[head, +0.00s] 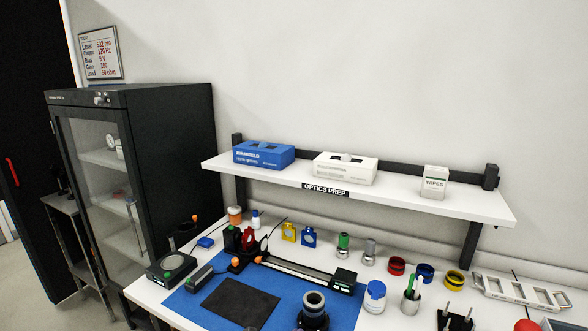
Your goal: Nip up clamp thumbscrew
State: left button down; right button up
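Small orange knobs show on the bench: one (236,264) at the dark clamp-like mount (242,254) at the left end of a rail (298,272), and one (259,259) close by on the rail's end. Another orange knob (195,218) tops a dark stand farther left. I cannot tell which of them is the clamp thumbscrew, or how tight any is. A red ring-shaped part (249,238) stands at the mount. Neither of my grippers is in the head view.
A blue mat (345,308) covers the bench middle, with a black pad (240,306) and a dark cylindrical optic (313,303) on it. Coloured mounts, rings and bottles line the back. A white shelf (400,196) overhangs the rear; a dark cabinet (175,150) stands left.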

pick_arm(q)
jog(key=shift+s+d+f, duration=0.3)
jog(key=shift+d+f, duration=0.05)
jog(key=shift+f, duration=0.1)
dwell(0.3)
jog(key=shift+r, duration=0.35)
jog(key=shift+r+p, duration=0.1)
jog(key=shift+p, duration=0.2)
jog(key=shift+s+a+r+p, duration=0.2)
jog(key=shift+s+a+p, duration=0.15)
jog(key=shift+s+p, duration=0.2)
jog(key=p+v, duration=0.2)
jog(key=v, duration=0.1)
jog(key=shift+s+f, duration=0.15)
jog(key=shift+f, duration=0.15)
jog(key=shift+s+a, duration=0.4)
jog(key=shift+s, duration=0.25)
